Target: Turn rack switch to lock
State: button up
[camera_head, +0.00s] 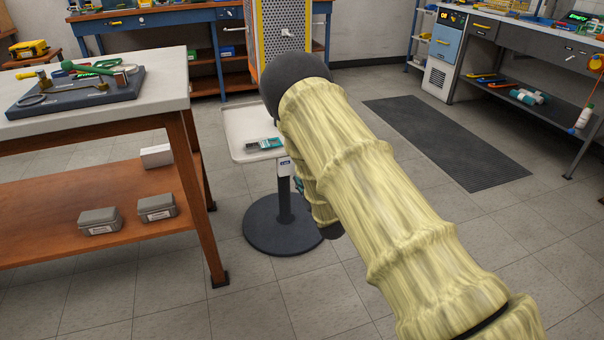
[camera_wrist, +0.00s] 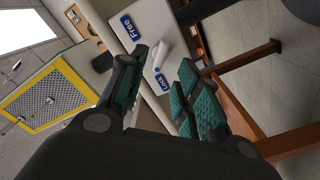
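A white switch lever (camera_wrist: 159,57) shows in the wrist view on a pale panel (camera_wrist: 150,18), with a blue "Free" label (camera_wrist: 131,27) at upper left and a blue "Lock" label (camera_wrist: 162,82) below. My gripper (camera_wrist: 164,66) is open, its teal-padded fingers to either side of the lever in the picture. I cannot tell whether a finger touches it. Which label the lever points to is unclear. In the head view my sleeved arm covers most of the gripper and the switch. A stand's white tray (camera_head: 236,133) shows beside the arm.
The stand has a round dark base (camera_head: 284,228). A workbench (camera_head: 165,70) with a lower shelf stands close at left. A yellow-edged perforated panel (camera_head: 280,30) rises behind the tray. A dark mat (camera_head: 450,140) lies on open floor at right.

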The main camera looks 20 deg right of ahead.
jog(key=s, duration=0.6)
jog(key=shift+s, duration=0.35)
jog(key=shift+d, duration=0.1)
jog(key=s+f+m+g+h, duration=0.2)
jog(key=s+f+m+g, duration=0.55)
jog(key=s+f, duration=1.35)
jog(key=s+a+f+m+g, duration=0.1)
jog(key=s+g, duration=0.2)
jog(key=s, duration=0.7)
jog(key=s+a+f+m+g+y, duration=0.15)
jog(key=s+g, duration=0.25)
jog(key=s, duration=0.6)
jog(key=s+a+f+g, duration=0.1)
jog(key=s+a+g, duration=0.15)
jog(key=s, duration=0.75)
notch_tip(320, 180, up, 28)
jog(key=g+p, duration=0.1)
jog(key=p, duration=2.7)
jog(key=shift+s+d+r+p, duration=0.25)
jog(key=shift+s+d+p, duration=0.05)
jog(key=shift+s+p, duration=0.1)
